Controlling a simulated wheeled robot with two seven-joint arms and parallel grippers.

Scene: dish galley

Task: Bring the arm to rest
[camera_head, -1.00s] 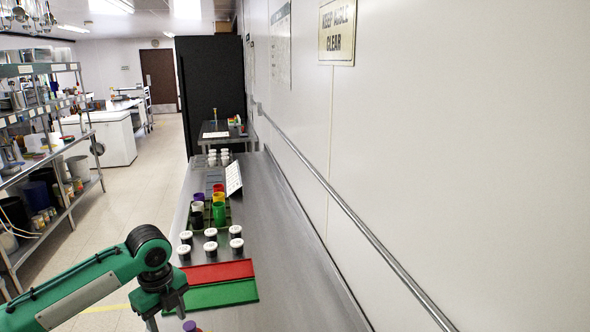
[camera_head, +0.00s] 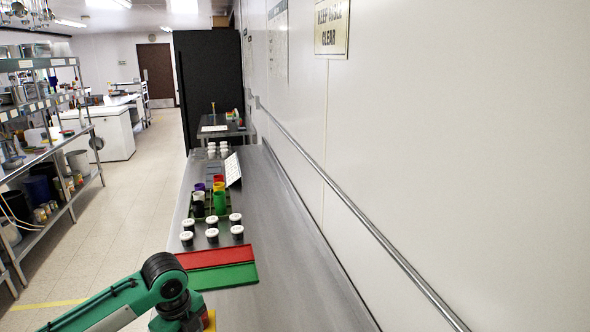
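My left arm (camera_head: 125,300) comes in from the lower left, green with a dark joint. It bends down beside the left edge of the steel counter (camera_head: 285,280). Its gripper is below the bottom edge of the view, so its fingers and anything in them are hidden. My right arm and gripper are not in view. A small yellow and red thing (camera_head: 209,320) shows at the bottom edge, partly hidden by my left arm. I cannot tell what it is.
Red (camera_head: 205,258) and green (camera_head: 228,275) mats lie on the counter. Beyond them stand several white-lidded jars (camera_head: 212,235) and coloured cups, including a green one (camera_head: 220,204). A wall rail (camera_head: 360,228) runs along the right. The counter's right side is clear.

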